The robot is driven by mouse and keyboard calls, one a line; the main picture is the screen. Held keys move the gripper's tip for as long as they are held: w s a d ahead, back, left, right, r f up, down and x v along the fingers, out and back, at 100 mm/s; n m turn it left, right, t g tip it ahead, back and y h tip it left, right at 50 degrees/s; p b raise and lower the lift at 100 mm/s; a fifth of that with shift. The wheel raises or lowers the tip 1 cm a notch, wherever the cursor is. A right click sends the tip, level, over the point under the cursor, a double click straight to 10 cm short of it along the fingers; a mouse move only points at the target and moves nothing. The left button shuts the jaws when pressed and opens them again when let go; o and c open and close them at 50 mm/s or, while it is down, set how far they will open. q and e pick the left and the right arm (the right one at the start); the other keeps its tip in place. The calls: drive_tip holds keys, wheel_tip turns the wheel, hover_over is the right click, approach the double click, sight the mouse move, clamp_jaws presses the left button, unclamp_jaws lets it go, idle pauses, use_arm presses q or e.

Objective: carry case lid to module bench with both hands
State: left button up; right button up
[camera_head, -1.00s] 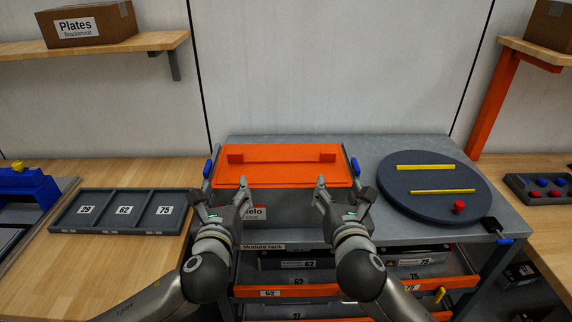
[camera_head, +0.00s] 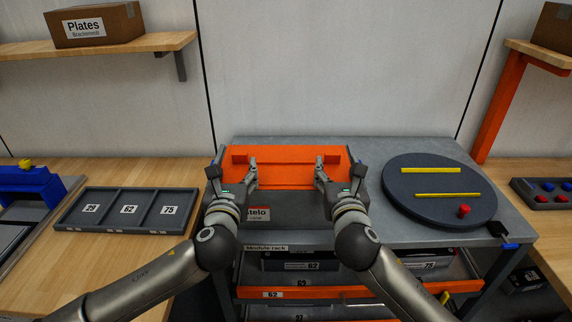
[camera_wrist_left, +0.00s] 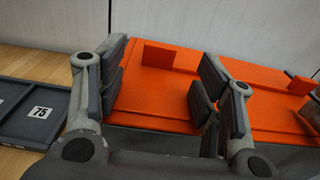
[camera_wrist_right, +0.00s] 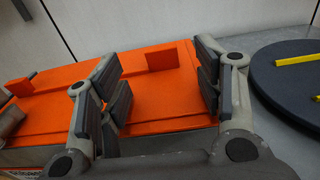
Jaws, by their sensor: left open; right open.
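The orange case lid (camera_head: 285,178) lies on the grey case (camera_head: 290,208) in the middle of the grey table, with an upright orange block near each end. My left gripper (camera_head: 232,178) is open above the lid's left end. In the left wrist view the lid (camera_wrist_left: 160,110) and its left block (camera_wrist_left: 170,56) show between the spread fingers, with the block farther off. My right gripper (camera_head: 339,178) is open above the right end. In the right wrist view the lid (camera_wrist_right: 160,100) and its right block (camera_wrist_right: 161,60) show between the fingers. I cannot tell whether any finger touches the lid.
A dark round disc (camera_head: 440,200) with yellow bars and a red knob sits right of the case. A tray (camera_head: 130,208) marked 29, 62, 75 lies on the left wooden bench (camera_head: 95,255). Open orange-fronted rack shelves (camera_head: 330,292) stick out below. A shelf (camera_head: 90,46) hangs upper left.

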sight(239, 156)
use_arm(q)
drive_tip(key=shift+w+f, duration=0.15)
drive_tip(key=shift+w, duration=2.9)
use_arm(e)
drive_tip(key=shift+w+f, duration=0.15)
drive_tip(key=shift+w, duration=2.9)
use_arm(q)
drive_tip(key=shift+c, duration=0.4)
use_arm(e)
drive_tip(key=shift+c, duration=0.4)
use_arm(q)
clamp_jaws()
use_arm(e)
clamp_jaws()
